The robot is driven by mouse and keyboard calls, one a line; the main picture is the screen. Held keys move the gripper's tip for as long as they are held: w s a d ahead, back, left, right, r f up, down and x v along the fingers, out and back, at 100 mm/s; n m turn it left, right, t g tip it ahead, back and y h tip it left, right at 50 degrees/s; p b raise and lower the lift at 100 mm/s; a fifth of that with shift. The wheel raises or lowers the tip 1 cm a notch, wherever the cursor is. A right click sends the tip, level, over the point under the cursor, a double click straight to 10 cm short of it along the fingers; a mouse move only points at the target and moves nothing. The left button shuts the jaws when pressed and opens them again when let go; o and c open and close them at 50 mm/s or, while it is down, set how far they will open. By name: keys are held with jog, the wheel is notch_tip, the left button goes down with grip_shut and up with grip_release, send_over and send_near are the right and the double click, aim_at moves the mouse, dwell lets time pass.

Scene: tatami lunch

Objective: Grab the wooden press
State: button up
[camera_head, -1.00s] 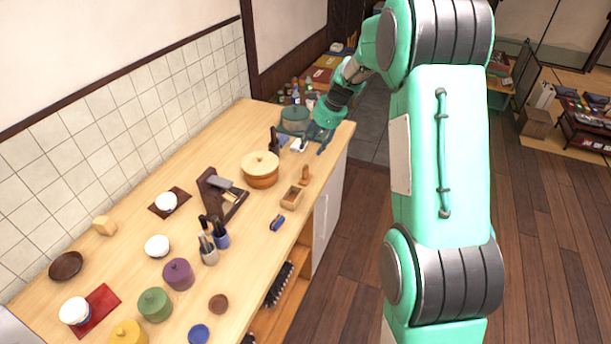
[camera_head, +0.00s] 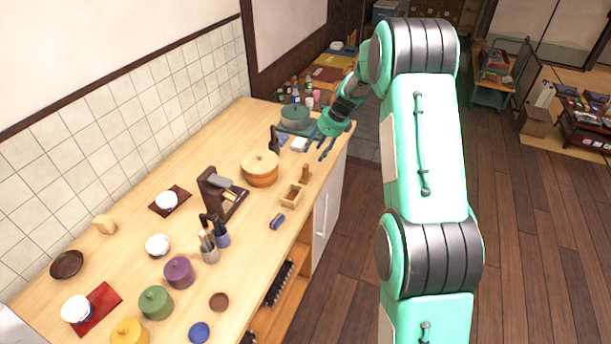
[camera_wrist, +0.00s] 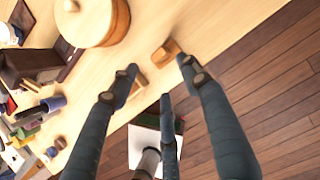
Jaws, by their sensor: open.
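The wooden press (camera_head: 305,174) is a small brown piece standing on the counter near its front edge. It also shows in the wrist view (camera_wrist: 165,53), beyond my fingertips and between their lines. A small open wooden box (camera_head: 291,196) stands beside it; in the wrist view the box (camera_wrist: 138,84) is partly hidden by a finger. My gripper (camera_head: 326,149) is open and empty, at the counter's front edge, farther along the counter than the press and apart from it. In the wrist view its fingers (camera_wrist: 160,80) are spread.
A round lidded wooden tub (camera_head: 260,170) stands behind the press. A dark wooden stand (camera_head: 212,194), a blue small object (camera_head: 277,222) and a green pot (camera_head: 294,117) are also on the counter (camera_head: 323,187). Floor lies open to the right.

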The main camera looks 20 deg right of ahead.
aim_at(307, 166)
jog(key=b+x, duration=0.1)
jog(key=x, duration=0.7)
jog(key=shift+f, duration=0.1)
jog(key=shift+b+x, duration=0.75)
jog(key=shift+x, duration=1.7)
jog(key=shift+s, duration=0.1)
jog(key=c, duration=1.1)
